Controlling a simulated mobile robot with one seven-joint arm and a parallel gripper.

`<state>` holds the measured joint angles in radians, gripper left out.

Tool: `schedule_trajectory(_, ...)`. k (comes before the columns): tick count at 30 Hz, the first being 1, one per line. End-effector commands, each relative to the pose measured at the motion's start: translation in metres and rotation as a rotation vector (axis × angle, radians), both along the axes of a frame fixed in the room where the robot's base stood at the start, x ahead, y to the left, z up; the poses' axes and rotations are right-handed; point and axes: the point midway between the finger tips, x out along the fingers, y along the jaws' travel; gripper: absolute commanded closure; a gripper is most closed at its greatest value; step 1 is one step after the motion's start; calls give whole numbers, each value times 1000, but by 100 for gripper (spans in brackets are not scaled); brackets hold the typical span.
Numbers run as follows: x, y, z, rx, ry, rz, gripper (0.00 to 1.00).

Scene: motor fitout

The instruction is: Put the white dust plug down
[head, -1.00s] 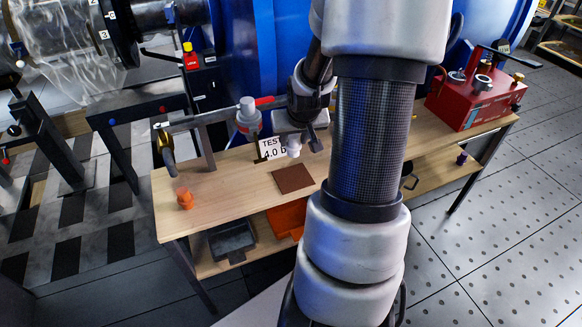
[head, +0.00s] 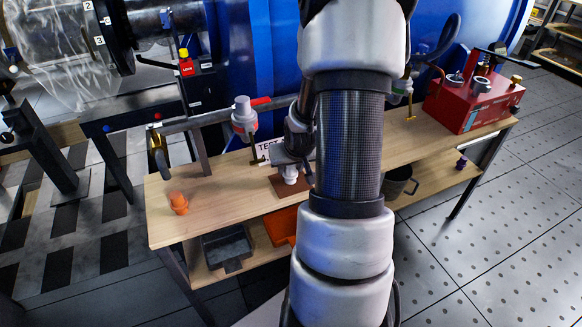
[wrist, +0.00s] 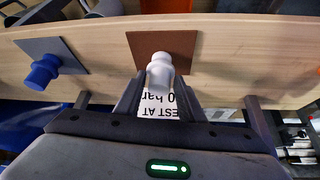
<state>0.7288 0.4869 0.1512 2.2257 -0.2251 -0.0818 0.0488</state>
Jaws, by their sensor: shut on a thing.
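The white dust plug (wrist: 160,68) is upside-free to view between the two fingers of my gripper (wrist: 157,92), which is shut on it. In the head view the white plug (head: 290,176) hangs below my gripper (head: 288,165), over or just above the brown square mat (head: 279,191). The mat (wrist: 165,42) also shows behind the plug in the wrist view. Whether the plug touches the mat I cannot tell. My arm hides the mat's right part in the head view.
An orange plug (head: 178,203) stands on the wooden bench (head: 218,200) to the left. A white-capped valve (head: 243,116) stands behind, and a red unit (head: 474,102) to the right.

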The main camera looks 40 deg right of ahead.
Motion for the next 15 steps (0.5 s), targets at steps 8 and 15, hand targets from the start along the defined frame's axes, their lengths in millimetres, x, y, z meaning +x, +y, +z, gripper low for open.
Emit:
schedule_trajectory(8,0,0,-2,0,0,0,46)
schedule_trajectory(15,0,0,1,0,0,0,46)
